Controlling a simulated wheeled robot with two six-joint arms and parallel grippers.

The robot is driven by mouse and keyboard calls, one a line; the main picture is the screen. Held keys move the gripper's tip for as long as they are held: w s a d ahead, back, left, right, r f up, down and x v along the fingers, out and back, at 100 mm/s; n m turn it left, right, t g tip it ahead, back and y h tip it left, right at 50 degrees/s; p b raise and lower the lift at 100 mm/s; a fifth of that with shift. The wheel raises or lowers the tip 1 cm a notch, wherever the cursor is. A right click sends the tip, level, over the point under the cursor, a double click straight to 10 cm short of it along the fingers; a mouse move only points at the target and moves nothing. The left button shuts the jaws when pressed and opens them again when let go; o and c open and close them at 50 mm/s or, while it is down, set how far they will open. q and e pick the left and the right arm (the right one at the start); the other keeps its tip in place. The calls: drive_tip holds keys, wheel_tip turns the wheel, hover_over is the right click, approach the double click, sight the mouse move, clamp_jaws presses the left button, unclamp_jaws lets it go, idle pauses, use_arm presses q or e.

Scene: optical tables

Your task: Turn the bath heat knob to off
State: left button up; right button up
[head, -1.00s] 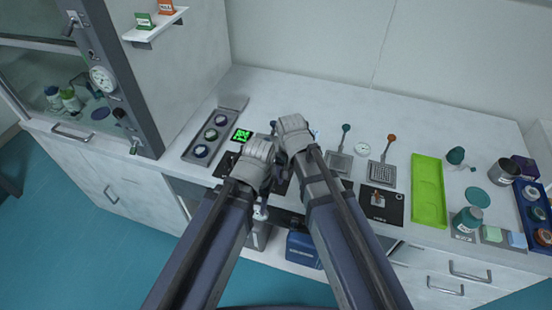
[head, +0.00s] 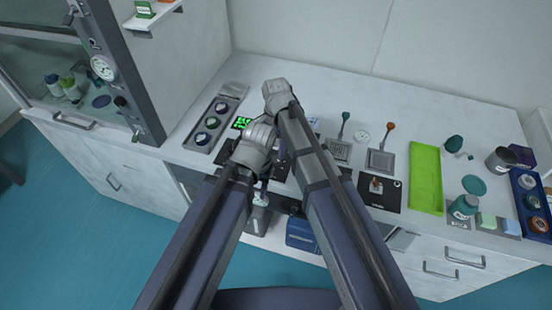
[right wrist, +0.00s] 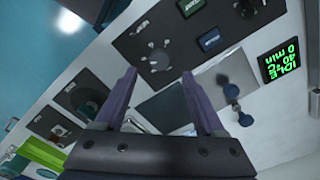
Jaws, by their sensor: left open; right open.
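A dark control panel (right wrist: 135,42) shows in the right wrist view, with a pale round knob (right wrist: 158,60) on it, a green button (right wrist: 190,7) and a blue button (right wrist: 211,40). A second, dark knob (right wrist: 246,9) is at the top edge. The labels are too small to read, so I cannot tell which is bath heat. My right gripper (right wrist: 159,74) is open and empty, its fingertips just below the pale knob in the picture. In the head view, my right gripper (head: 277,92) is above the bench; my left gripper (head: 256,140) hides much of the panel (head: 226,152).
A green-lit display (head: 241,123) is beside the panel. A grey rack with round wells (head: 214,118) lies left of it.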

sight(276, 159)
wheel_tip(276, 159, down, 6)
drive_tip(key=b, duration=0.5)
drive_tip(key=shift+f+b, duration=0.15)
drive_tip(key=shift+b, duration=0.15)
clamp_jaws()
